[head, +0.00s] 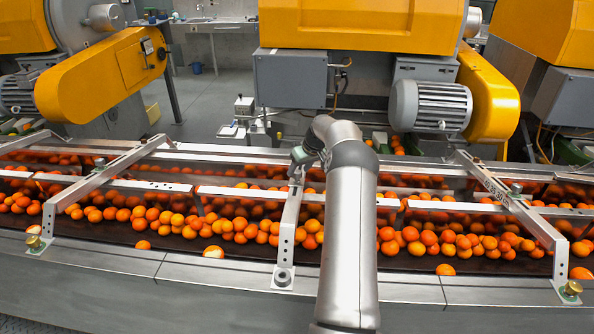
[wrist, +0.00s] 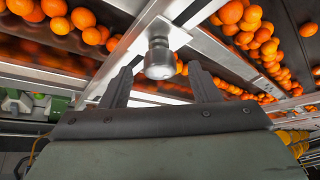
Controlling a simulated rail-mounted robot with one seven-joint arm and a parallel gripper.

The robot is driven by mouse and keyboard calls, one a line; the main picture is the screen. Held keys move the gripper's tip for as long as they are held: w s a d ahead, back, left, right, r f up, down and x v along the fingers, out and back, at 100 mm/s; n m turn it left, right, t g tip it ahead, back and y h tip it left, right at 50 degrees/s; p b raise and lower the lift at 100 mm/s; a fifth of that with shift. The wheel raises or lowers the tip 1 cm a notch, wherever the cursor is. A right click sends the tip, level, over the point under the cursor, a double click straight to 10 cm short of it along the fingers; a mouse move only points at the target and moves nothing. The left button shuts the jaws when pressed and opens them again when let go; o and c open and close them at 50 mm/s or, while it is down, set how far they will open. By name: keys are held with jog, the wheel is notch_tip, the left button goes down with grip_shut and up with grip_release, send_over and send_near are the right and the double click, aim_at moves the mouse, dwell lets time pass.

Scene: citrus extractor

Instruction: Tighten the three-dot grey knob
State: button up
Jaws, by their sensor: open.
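A grey metal knob (wrist: 160,60) stands on a light metal bar in the wrist view. My gripper (wrist: 158,80) is open, with one dark finger on each side of the knob and a gap showing at both sides. I cannot make out any dots on this knob. In the head view my gripper (head: 298,170) is over the far part of the middle cross bar, partly hidden by my arm. Another grey knob (head: 283,278) sits at the near end of that bar, and grey knobs show on the left bar (head: 100,162) and right bar (head: 516,189).
Brass knobs sit at the near ends of the left bar (head: 33,243) and right bar (head: 573,289). Oranges (head: 240,228) fill the conveyor below the bars and long rails. A motor (head: 430,105) and yellow machines stand behind. The near steel ledge (head: 220,280) is mostly clear.

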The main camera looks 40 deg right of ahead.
aim_at(298, 172)
jog(key=shift+p+x, duration=0.3)
jog(key=shift+x, duration=1.25)
jog(key=shift+c, duration=0.2)
jog(key=c, duration=0.9)
jog(key=shift+f+m+b, duration=0.1)
jog(key=shift+m+b, duration=0.3)
jog(key=shift+b, duration=0.15)
